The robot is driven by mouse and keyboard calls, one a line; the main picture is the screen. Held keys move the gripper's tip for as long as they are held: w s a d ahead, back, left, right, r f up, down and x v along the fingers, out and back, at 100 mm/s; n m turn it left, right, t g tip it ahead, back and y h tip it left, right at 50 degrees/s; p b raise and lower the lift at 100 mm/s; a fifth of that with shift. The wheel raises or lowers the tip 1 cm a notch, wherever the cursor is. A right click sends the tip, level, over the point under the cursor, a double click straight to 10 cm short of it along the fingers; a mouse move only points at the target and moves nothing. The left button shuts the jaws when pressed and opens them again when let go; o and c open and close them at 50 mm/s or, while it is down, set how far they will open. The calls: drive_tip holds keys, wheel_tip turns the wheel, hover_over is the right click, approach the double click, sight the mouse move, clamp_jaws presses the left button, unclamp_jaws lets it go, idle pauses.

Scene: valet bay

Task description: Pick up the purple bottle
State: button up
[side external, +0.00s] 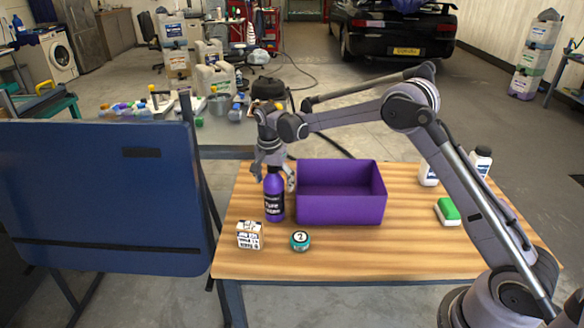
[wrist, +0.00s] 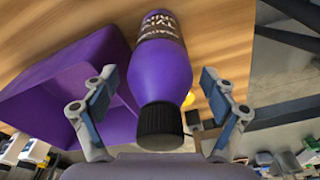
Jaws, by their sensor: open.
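The purple bottle (side external: 274,196) stands upright on the wooden table, just left of the purple bin. It has a black cap and a dark label with white lettering. My gripper (side external: 274,180) is at the bottle's upper part in the side external view, pointing down. In the wrist view the bottle (wrist: 160,72) lies between the two spread fingers of my gripper (wrist: 160,112), its black cap nearest the camera. Gaps show between the bottle and both fingers. The gripper is open and holds nothing.
The open purple bin (side external: 341,209) stands close right of the bottle. A small white box (side external: 249,236) and a teal-lidded jar (side external: 300,241) are in front. A green-and-white sponge (side external: 447,211) and white bottles (side external: 429,175) are at right. A blue panel (side external: 100,200) stands left of the table.

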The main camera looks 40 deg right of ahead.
clamp_jaws()
drive_tip(key=shift+r, duration=0.1)
